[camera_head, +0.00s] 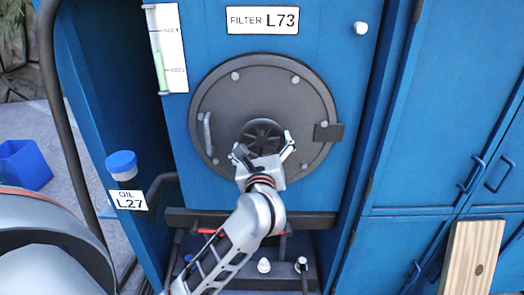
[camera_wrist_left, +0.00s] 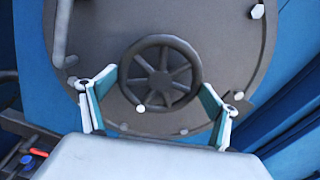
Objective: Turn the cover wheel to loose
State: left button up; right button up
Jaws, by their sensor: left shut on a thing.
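The cover wheel (camera_head: 262,128) is a small dark spoked handwheel at the centre of a round dark grey cover (camera_head: 222,98). The cover sits on a blue cabinet under a label reading FILTER L73 (camera_head: 263,20). My left gripper (camera_head: 262,147) is at the lower part of the wheel, one finger on each side, and is shut on it. In the left wrist view the wheel (camera_wrist_left: 160,67) lies between the teal-padded fingers; a white spot marks its lower rim. The exact finger contact is hard to see. My right gripper is not in view.
A handle (camera_head: 208,133) and a dark latch block (camera_head: 328,132) sit on the cover. A blue-capped oil filler (camera_head: 122,165) and a bent pipe stand left. A dark ledge with knobs lies below. A wooden board (camera_head: 472,257) leans at right; a blue bin (camera_head: 22,165) stands far left.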

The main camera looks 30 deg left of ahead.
pick_arm(q)
jog(key=shift+d+r+n+b, duration=0.2)
jog(key=shift+n+b, duration=0.3)
jog(key=shift+n, duration=0.2)
jog(key=o, duration=0.7)
jog(key=shift+o, duration=1.2)
jog(key=shift+w+d, duration=0.2)
jog(key=shift+w, duration=0.05)
jog(key=shift+s+a+f, duration=0.1)
jog(key=shift+a, duration=0.1)
jog(key=v, duration=1.2)
jog(key=shift+s+a, duration=0.1)
